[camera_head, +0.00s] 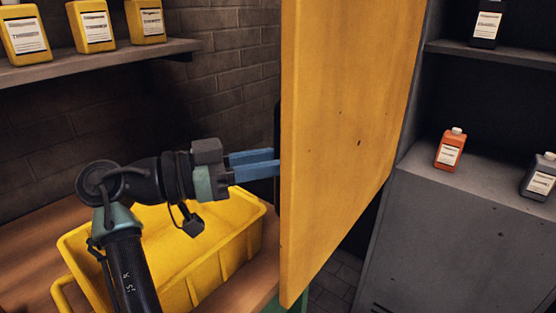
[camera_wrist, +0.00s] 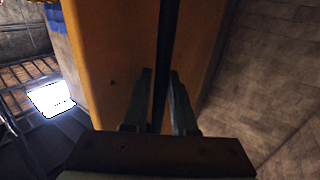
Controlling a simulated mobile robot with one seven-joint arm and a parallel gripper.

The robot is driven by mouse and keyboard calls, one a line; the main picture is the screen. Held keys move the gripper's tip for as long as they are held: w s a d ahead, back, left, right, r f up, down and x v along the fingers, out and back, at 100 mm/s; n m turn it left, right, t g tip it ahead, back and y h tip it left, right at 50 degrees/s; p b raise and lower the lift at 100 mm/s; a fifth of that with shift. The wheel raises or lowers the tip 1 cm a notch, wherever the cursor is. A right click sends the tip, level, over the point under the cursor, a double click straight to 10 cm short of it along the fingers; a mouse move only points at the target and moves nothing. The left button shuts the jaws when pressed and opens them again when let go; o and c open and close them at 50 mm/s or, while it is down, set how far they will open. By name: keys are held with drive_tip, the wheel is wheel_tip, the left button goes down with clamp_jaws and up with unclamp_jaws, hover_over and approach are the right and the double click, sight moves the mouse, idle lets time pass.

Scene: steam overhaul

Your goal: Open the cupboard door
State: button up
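The yellow cupboard door (camera_head: 345,130) stands swung out from the grey cupboard (camera_head: 460,240), with a wide opening to the shelves at right. A dark upright handle (camera_head: 277,125) shows partly at the door's left edge; the door hides the rest. My gripper (camera_head: 277,166) reaches it from the left, its blue fingertips at that edge. In the wrist view, the handle (camera_wrist: 169,35) runs as a dark bar between the two fingers, in front of the yellow door (camera_wrist: 110,60). Whether both fingers press on the bar is unclear.
An orange bottle (camera_head: 450,149), a grey bottle (camera_head: 539,177) and a black bottle (camera_head: 487,23) stand in the cupboard. A yellow crate (camera_head: 237,255) sits on a wooden bench (camera_head: 30,240) below my arm. Yellow containers (camera_head: 92,25) stand on a wall shelf (camera_head: 100,62) at upper left.

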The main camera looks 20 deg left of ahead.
drive_tip(key=shift+o, duration=1.4)
drive_tip(key=shift+w+d+f, duration=0.1)
drive_tip(key=v, duration=1.3)
